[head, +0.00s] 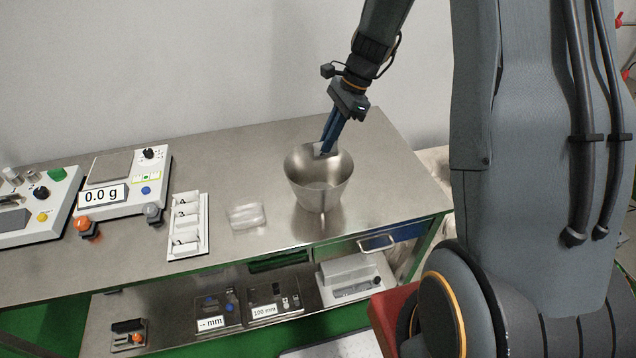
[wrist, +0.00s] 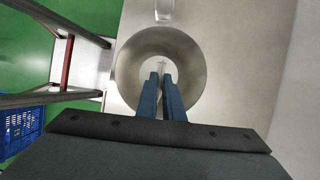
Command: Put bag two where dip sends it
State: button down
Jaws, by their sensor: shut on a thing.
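My gripper (head: 327,140) points down over the open mouth of a metal bucket (head: 320,190). It is shut on a small, thin, pale thing, likely a teabag (wrist: 161,66), which shows as a sliver between the fingertips in the wrist view. I cannot tell whether the tips are above the rim or just inside it. A white rack (head: 203,225) with several compartments stands left of the bucket; small dark-marked things sit in it. A white scale (head: 125,182) reads 0.0 g and has an empty-looking plate. Which bag I hold cannot be read.
A clear tray (head: 247,216) lies between rack and bucket. Another panel with knobs (head: 38,205) stands at the far left. The steel table (head: 250,170) is clear behind. Instruments lie on the lower shelf.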

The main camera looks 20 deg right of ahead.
aim_at(325, 157)
jog(key=shift+f+b, duration=1.45)
jog(key=shift+f, duration=0.7)
jog(key=c, duration=1.8)
grip_release()
jog(key=shift+r, duration=0.1)
jog(key=shift+b+v, duration=1)
jog(key=shift+v, duration=2.85)
jog(key=shift+s, duration=0.1)
jog(key=s+n+h, duration=0.1)
jog(key=s+n, duration=0.1)
jog(key=s, duration=0.1)
jog(key=s+a+f+n+h, duration=0.1)
jog(key=s+n, duration=0.1)
jog(key=n, duration=0.1)
jog(key=s+a+f+n+b, duration=0.1)
jog(key=s+n, duration=0.1)
jog(key=s, duration=0.1)
jog(key=shift+s+a+n+h, duration=0.15)
jog(key=shift+s+n+h, duration=0.15)
jog(key=shift+s+h, duration=0.1)
jog(key=s+n, duration=0.3)
jog(key=s+a+f+n+t+h, duration=0.1)
jog(key=s+n, duration=0.1)
jog(key=n, duration=0.1)
jog(key=s+f+n, duration=0.1)
jog(key=s+n, duration=0.2)
jog(key=shift+s+a+n+t+h+b, duration=0.2)
jog(key=shift+s+n+t+h+b, duration=0.1)
jog(key=shift+s+t+h+b, duration=0.1)
